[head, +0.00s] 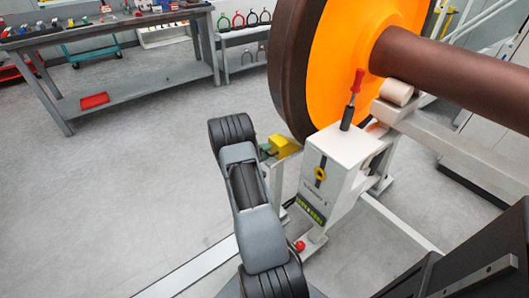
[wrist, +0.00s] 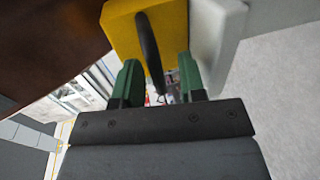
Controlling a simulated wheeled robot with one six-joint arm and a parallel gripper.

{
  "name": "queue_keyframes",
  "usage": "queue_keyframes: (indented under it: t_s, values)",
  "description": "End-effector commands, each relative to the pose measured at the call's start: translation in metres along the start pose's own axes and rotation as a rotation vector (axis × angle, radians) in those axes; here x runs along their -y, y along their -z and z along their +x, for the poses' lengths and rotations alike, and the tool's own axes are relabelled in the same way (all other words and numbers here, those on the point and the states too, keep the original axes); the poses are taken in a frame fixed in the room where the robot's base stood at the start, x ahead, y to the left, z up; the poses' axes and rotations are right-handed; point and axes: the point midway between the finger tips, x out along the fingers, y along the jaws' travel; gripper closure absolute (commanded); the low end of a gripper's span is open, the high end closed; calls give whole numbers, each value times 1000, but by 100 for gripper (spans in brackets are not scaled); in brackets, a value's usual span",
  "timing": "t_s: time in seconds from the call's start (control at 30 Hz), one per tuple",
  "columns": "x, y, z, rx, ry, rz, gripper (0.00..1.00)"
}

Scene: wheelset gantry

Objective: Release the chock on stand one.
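The yellow chock (head: 284,146) sits low by the wheel, beside the white stand (head: 335,165). In the wrist view the yellow chock (wrist: 178,30) fills the top middle, and a black handle (wrist: 150,50) projects from it towards my gripper (wrist: 160,78). The two green fingers are apart, one on each side of the handle's line, with gaps showing. In the head view my gripper (head: 266,151) is mostly hidden behind my arm, with a bit of green showing close to the chock. The stand has a red-handled lever (head: 355,85) on top and a yellow-and-black indicator (head: 320,172) on its face.
The orange wheel (head: 340,70) with its dark rim and the brown axle (head: 450,75) stand above the stand. A red button (head: 300,245) is near the stand's foot. A workbench (head: 130,50) stands at the back left. The floor at left is clear.

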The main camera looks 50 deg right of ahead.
Motion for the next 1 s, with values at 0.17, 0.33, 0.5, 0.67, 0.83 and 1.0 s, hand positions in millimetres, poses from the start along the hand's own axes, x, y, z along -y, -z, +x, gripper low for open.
queue_keyframes:
  t_s: [0.17,0.33,0.5,0.67,0.83,1.0]
  values:
    - [-1,0,-5,-1,-1,0,63]
    - [-1,1,-31,-5,0,0,63]
    - [-1,1,-67,-3,-1,1,63]
    - [-1,0,-98,-4,0,0,63]
    - [-1,0,-122,-2,0,1,63]
    - [0,0,-134,0,0,0,63]
